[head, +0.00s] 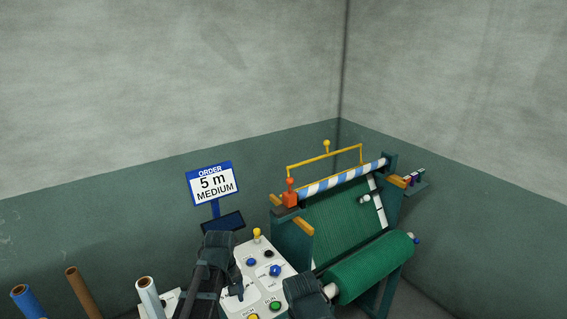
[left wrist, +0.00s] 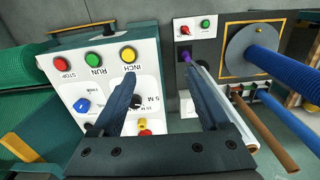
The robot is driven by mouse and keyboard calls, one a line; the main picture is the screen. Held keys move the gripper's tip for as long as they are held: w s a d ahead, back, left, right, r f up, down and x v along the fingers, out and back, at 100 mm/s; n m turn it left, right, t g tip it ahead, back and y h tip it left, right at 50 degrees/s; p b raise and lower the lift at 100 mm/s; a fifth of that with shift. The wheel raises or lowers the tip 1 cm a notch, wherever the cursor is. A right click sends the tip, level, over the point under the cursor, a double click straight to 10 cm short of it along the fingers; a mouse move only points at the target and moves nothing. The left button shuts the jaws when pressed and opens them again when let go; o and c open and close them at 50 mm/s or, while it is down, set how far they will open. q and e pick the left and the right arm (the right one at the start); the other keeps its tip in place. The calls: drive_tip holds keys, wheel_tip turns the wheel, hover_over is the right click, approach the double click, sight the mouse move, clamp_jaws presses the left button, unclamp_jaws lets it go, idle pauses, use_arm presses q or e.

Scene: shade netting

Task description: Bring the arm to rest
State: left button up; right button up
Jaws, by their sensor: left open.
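My left gripper (left wrist: 160,70) is open in the left wrist view, its two dark fingers apart with nothing between them. It hangs over the white control panel (left wrist: 100,75), near the INCH button. In the head view my left arm (head: 215,265) comes up from the bottom edge, over the left part of the control panel (head: 265,292). The fingers are hard to make out there against the dark arm.
The netting machine with its green roll (head: 370,268) stands right of the panel. An order sign (head: 213,184) reads 5 m MEDIUM. Blue (head: 28,300), brown (head: 82,290) and white (head: 150,296) rolls stand at lower left. Bare wall fills the space above.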

use_arm(q)
drive_tip(key=s+d+f+m+b, duration=0.5)
drive_tip(key=s+f+b, duration=0.1)
drive_tip(key=f+b, duration=0.2)
drive_tip(key=s+d+f+m+y+b, duration=0.1)
drive_tip(key=s+d+f+m+b, duration=0.4)
drive_tip(key=s+f+b, duration=0.2)
wheel_tip(320, 180, down, 3)
drive_tip(key=shift+s+r+b, duration=0.1)
drive_tip(key=shift+s+b, duration=0.05)
drive_tip(key=shift+b, duration=0.95)
use_arm(e)
wheel_tip(320, 180, down, 18)
drive_tip(key=shift+w, duration=0.35)
use_arm(q)
drive_tip(key=shift+r, duration=0.1)
use_arm(e)
drive_tip(key=shift+r, duration=0.15)
